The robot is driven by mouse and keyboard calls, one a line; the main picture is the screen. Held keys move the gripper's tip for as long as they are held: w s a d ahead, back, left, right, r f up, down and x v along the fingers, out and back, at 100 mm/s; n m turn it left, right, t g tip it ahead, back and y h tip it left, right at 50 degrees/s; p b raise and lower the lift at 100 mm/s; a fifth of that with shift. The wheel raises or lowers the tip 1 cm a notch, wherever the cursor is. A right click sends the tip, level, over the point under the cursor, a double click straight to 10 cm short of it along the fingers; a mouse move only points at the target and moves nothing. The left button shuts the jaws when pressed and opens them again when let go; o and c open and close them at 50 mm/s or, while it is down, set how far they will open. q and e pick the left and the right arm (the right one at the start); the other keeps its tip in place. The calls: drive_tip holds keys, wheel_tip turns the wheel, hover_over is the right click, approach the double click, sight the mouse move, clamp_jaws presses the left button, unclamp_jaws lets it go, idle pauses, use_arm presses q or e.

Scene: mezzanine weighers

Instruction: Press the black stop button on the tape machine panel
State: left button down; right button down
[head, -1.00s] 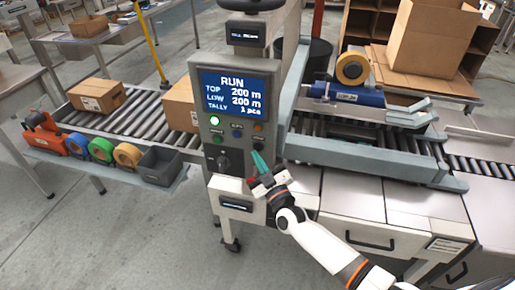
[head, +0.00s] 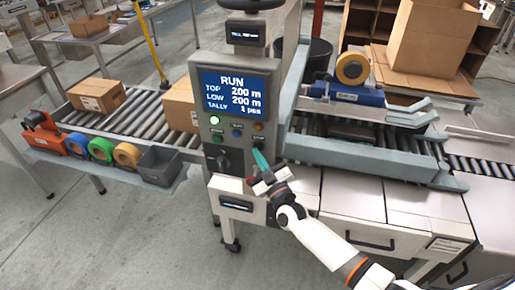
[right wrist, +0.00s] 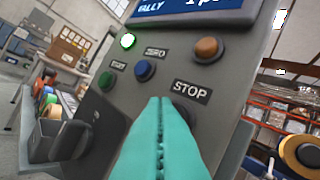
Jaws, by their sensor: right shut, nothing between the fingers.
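The tape machine panel (head: 240,143) is grey, with a blue screen (head: 234,93) reading RUN and a lit green lamp (head: 214,120). In the right wrist view the STOP label (right wrist: 191,91) is clear. Just below it, a dark edge of the black stop button (right wrist: 183,112) shows beside my fingertips, which hide most of it. My right gripper (head: 257,153) is shut and empty, its teal fingers (right wrist: 161,105) pointing at the panel at the button. I cannot tell whether they touch it. My left gripper is not in view.
A green button (right wrist: 106,81), a blue button (right wrist: 145,70) and an orange button (right wrist: 208,48) sit nearby on the panel. A black knob (head: 224,160) is left of my fingers. A roller conveyor with cartons (head: 97,96) lies to the left.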

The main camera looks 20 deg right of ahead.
drive_tip(key=shift+w+d, duration=0.25)
drive_tip(key=shift+w, duration=0.1)
idle(0.7)
drive_tip(key=shift+s, duration=0.1)
drive_tip(key=shift+s+a+p, duration=0.4)
drive_tip(key=shift+s+a, duration=0.1)
drive_tip(key=shift+s, duration=0.15)
drive_tip(key=shift+s+a+p, duration=0.2)
drive_tip(key=shift+s+p, duration=0.1)
drive_tip(key=shift+p, duration=0.1)
drive_tip(key=s+a+p, duration=0.2)
drive_tip(key=s, duration=0.1)
drive_tip(key=shift+s+a, duration=0.2)
drive_tip(key=shift+s, duration=0.05)
idle(0.7)
